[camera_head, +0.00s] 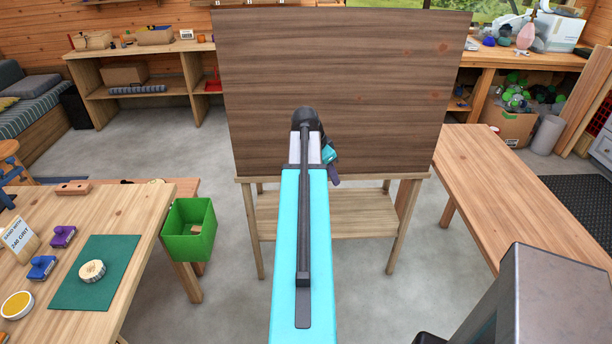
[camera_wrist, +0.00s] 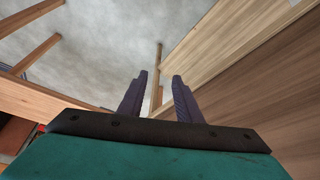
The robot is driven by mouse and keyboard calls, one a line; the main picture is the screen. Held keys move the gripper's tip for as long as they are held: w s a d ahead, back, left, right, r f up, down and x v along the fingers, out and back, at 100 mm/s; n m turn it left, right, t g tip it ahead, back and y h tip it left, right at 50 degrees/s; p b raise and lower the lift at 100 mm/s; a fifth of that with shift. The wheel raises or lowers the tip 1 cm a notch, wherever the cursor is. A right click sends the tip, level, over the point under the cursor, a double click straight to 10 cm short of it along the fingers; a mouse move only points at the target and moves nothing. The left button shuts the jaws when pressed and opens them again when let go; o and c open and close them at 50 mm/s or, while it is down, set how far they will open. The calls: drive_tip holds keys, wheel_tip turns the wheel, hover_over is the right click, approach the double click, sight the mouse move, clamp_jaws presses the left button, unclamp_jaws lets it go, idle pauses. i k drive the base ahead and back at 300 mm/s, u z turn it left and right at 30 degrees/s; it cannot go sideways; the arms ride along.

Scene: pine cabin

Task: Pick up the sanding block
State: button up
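On the left workbench (camera_head: 135,208), a blue block (camera_head: 42,267) and a purple block (camera_head: 62,236) lie beside a small sign (camera_head: 19,240) that seems to read "sand with 240 grit". Both look like sanding blocks; I cannot read any grit on them. My gripper (camera_head: 334,172) is at the end of my outstretched arm, in front of a large dark wooden panel, well right of the blocks. In the wrist view my gripper (camera_wrist: 157,82) has its two fingers apart, with nothing between them. No block shows in that view.
A green mat (camera_head: 75,291) with a round pale piece (camera_head: 92,271), a yellow-filled bowl (camera_head: 17,305) and a wooden block (camera_head: 72,188) are on the left bench. A green bin (camera_head: 188,228) is at its right edge. The dark panel (camera_head: 340,70) stands ahead; another bench (camera_head: 520,190) is right.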

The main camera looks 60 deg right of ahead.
sight(43, 265)
drive_tip(key=u, duration=1)
drive_tip(key=i, duration=0.95)
drive_tip(key=u, duration=0.4)
drive_tip(key=k, duration=0.25)
drive_tip(key=u, duration=0.75)
